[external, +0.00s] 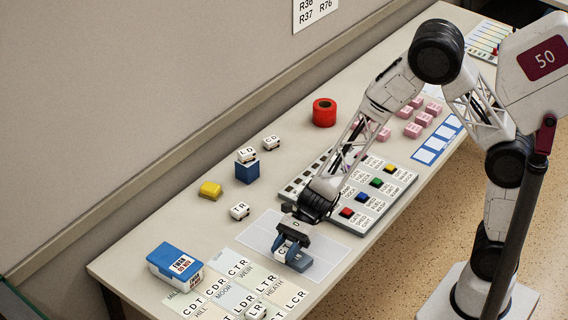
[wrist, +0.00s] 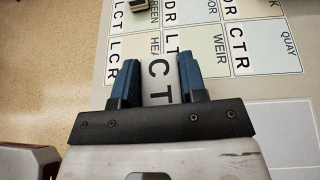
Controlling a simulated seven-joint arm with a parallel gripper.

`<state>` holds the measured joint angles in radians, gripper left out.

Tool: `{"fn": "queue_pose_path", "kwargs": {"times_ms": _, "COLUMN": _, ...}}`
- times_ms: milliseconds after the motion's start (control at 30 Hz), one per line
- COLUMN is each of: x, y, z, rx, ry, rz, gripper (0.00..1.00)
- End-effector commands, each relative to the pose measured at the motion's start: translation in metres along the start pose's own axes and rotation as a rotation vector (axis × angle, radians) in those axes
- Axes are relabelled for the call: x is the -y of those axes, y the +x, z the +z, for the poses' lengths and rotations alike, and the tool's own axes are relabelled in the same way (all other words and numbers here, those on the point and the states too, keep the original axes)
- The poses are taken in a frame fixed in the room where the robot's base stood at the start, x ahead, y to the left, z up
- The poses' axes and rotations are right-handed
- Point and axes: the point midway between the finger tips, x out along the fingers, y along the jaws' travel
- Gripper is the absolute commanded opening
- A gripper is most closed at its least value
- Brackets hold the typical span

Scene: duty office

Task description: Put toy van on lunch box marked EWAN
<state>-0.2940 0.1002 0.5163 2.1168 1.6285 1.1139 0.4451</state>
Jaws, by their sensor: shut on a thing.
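My gripper (external: 291,250) is shut on a small white toy van (wrist: 160,85) with the letters CT on top. In the wrist view the van lies between my two blue fingers (wrist: 157,62). In the external view the fingers hide most of it, and I cannot tell whether it touches the surface below. The lunch box (external: 175,262) marked EWAN is blue and white with a label on its lid. It sits at the near left of the table, left of my gripper, and its top looks clear.
Lettered cards (external: 240,285) lie between the lunch box and my gripper. Other white vans stand on the table (external: 240,211), on a blue block (external: 247,171) and on the cards. A yellow block (external: 210,190), red roll (external: 324,112) and button panel (external: 375,190) are farther back.

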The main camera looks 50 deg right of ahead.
Motion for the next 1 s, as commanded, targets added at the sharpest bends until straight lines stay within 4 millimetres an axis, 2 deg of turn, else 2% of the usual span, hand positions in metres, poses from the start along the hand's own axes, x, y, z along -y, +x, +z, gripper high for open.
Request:
{"fn": "queue_pose_path", "kwargs": {"times_ms": 167, "x": 0.024, "y": 0.016, "z": 0.019, "rx": -0.004, "ry": -0.002, "rz": -0.007, "gripper": 0.16}}
{"fn": "queue_pose_path", "kwargs": {"times_ms": 400, "x": 0.068, "y": 0.049, "z": 0.063, "rx": -0.005, "ry": 0.003, "rz": -0.026, "gripper": 0.16}}
{"fn": "queue_pose_path", "kwargs": {"times_ms": 600, "x": 0.095, "y": 0.072, "z": 0.096, "rx": 0.000, "ry": 0.012, "rz": -0.040, "gripper": 0.16}}
{"fn": "queue_pose_path", "kwargs": {"times_ms": 733, "x": 0.103, "y": 0.080, "z": 0.107, "rx": 0.001, "ry": 0.016, "rz": -0.045, "gripper": 0.16}}
{"fn": "queue_pose_path", "kwargs": {"times_ms": 1000, "x": 0.105, "y": 0.082, "z": 0.110, "rx": 0.002, "ry": 0.018, "rz": -0.047, "gripper": 0.16}}
